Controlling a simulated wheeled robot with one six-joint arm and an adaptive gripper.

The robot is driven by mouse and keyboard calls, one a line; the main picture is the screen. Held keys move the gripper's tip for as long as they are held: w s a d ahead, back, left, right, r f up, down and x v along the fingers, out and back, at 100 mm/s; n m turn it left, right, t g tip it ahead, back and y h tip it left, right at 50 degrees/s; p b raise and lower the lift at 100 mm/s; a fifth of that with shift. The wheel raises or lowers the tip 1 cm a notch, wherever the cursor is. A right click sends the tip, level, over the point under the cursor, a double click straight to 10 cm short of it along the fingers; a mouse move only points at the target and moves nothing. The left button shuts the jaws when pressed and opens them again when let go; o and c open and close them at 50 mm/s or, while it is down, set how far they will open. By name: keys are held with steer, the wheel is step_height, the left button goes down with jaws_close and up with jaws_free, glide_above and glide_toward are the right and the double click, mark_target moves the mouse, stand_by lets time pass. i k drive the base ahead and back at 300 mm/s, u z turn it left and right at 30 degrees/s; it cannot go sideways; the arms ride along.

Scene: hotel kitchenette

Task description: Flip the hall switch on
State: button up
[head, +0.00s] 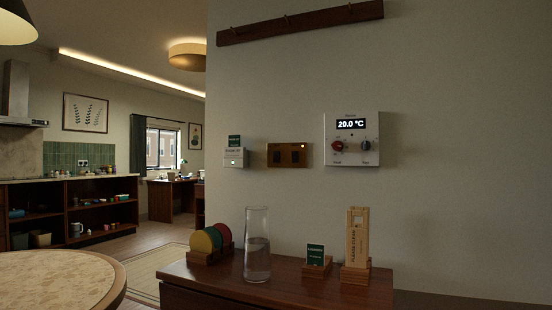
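A brass switch plate (289,155) with two dark rockers is on the wall, above the wooden cabinet. A small lit spot shows near its upper right corner. Which way each rocker is tipped is too small to tell, and I cannot read a label that marks either one as the hall switch. My gripper is not in view.
A thermostat panel (368,150) reading 20.0 °C is right of the plate; a white card unit (234,162) is left. On the cabinet (215,277) below stand a glass carafe (257,257), coloured discs (203,241), a small green sign (315,254) and a wooden tag (357,238).

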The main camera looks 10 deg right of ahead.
mark_target(276, 154)
steer(key=u, duration=0.55)
steer(key=k, duration=1.25)
steer(key=z, duration=0.2)
steer(key=i, duration=0.55)
steer(key=z, duration=0.7)
steer(key=i, duration=0.65)
steer(key=u, duration=0.85)
steer(key=i, duration=0.5)
steer(key=u, duration=0.5)
